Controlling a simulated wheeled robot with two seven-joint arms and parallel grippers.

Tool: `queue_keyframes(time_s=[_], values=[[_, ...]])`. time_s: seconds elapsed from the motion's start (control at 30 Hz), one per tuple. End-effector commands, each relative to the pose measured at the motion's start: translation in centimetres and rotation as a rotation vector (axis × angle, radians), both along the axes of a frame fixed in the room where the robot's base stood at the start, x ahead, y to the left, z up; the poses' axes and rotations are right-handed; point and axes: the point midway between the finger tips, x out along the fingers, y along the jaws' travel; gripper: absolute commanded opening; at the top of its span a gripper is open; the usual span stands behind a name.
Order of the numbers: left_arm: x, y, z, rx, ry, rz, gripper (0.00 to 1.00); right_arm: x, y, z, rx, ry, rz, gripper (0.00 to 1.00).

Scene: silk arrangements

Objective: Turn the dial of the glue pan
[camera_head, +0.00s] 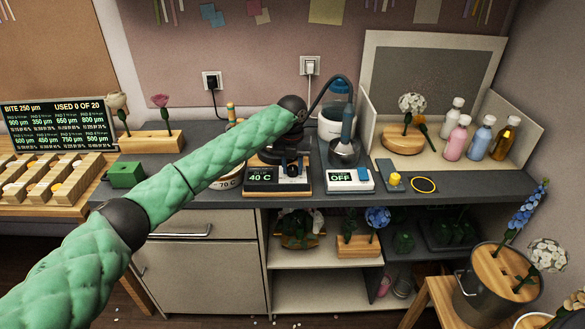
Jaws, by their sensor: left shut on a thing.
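The glue pan (277,188) sits on the dark counter, with a lit front display (263,176) that reads 40 C. Its dial (293,171) is a small dark knob on the front, right of the display. My left arm reaches in from the left, and my left gripper (292,160) points down over the pan. It is shut on the dial, though the fingertips are small and dark here. The arm and gripper hide much of the pan's top. My right gripper is not in view.
A round dish marked 70 C (227,183) is close on the left. A green block (125,175) lies farther left. Bottles (483,140) stand back right.

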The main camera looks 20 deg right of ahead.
Motion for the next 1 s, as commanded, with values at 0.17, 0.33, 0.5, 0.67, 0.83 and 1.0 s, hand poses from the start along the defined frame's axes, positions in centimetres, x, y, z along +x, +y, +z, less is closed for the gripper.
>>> queue_keyframes(time_s=[0.17,0.33,0.5,0.67,0.83,1.0], values=[[0.15,0.0,0.26,-0.002,-0.004,-0.036,0.09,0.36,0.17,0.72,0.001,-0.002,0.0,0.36],[0.16,-0.01,0.29,-0.002,-0.004,-0.048,0.09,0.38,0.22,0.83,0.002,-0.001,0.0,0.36],[0.16,-0.01,0.31,-0.003,-0.004,-0.048,0.09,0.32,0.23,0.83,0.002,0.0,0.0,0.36],[0.17,-0.01,0.31,-0.003,-0.004,-0.048,0.38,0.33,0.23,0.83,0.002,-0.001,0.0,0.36],[0.11,-0.01,0.2,-0.001,-0.003,-0.048,0.54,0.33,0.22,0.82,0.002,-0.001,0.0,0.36],[0.06,0.0,0.12,-0.001,-0.002,-0.048,0.54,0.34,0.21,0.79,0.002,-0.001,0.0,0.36]])
